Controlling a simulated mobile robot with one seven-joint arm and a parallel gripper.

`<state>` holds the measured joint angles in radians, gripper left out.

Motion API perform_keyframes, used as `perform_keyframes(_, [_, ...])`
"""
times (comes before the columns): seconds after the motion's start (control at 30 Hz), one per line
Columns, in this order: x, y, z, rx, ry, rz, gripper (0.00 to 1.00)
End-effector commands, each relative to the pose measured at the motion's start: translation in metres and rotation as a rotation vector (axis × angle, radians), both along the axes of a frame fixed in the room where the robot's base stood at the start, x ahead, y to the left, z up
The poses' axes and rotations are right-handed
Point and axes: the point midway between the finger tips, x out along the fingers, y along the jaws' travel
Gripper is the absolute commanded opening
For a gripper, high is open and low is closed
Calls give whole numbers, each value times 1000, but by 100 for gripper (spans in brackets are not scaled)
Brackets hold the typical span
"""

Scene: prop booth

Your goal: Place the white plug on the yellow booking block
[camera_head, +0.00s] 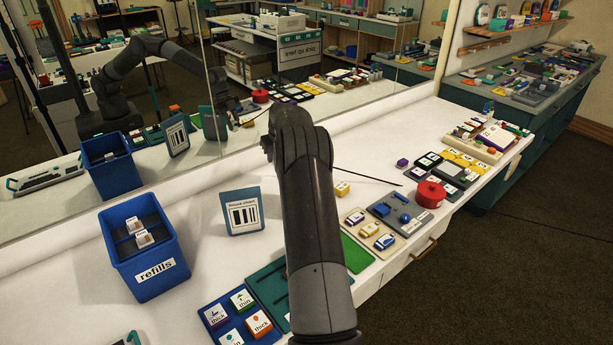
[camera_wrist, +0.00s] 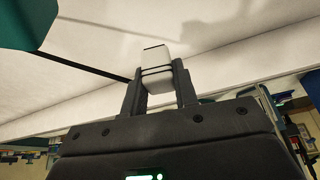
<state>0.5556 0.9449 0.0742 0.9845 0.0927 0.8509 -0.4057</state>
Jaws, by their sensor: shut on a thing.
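My gripper (camera_wrist: 160,84) is shut on a white block-like piece with dark bands, which I take to be the white plug (camera_wrist: 155,62). In the head view my own arm hides the gripper and the piece. A small yellow block with a white label (camera_head: 342,189) stands on the white table, right of my arm. Another yellow piece (camera_head: 369,230) lies on a beige tray, and yellow tiles (camera_head: 463,160) lie farther right. I cannot read which one is the booking block. The held piece is apart from all of these.
A thin dark rod (camera_head: 368,178) sticks out right of my arm. A blue refills bin (camera_head: 142,246) and a barcode stand (camera_head: 242,211) are on the left. A red round tin (camera_head: 430,194) stands at the right. A mirror (camera_head: 330,80) backs the table. White table shows around the yellow block.

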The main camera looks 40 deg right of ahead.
Motion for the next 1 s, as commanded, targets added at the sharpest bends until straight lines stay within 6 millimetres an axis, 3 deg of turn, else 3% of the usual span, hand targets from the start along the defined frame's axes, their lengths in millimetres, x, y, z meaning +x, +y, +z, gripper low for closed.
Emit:
perform_keyframes(0.17, [-55,-53,9,-7,16,-116,4])
perform_keyframes(0.4, [-150,-124,23,-8,20,-318,4])
perform_keyframes(0.6, [-232,-168,36,-5,10,-488,4])
perform_keyframes(0.7, [-262,-182,41,-3,3,-550,4])
perform_keyframes(0.87, [-289,-193,44,-2,-5,-607,4])
perform_keyframes(1.0, [-283,-191,37,0,-5,-619,4])
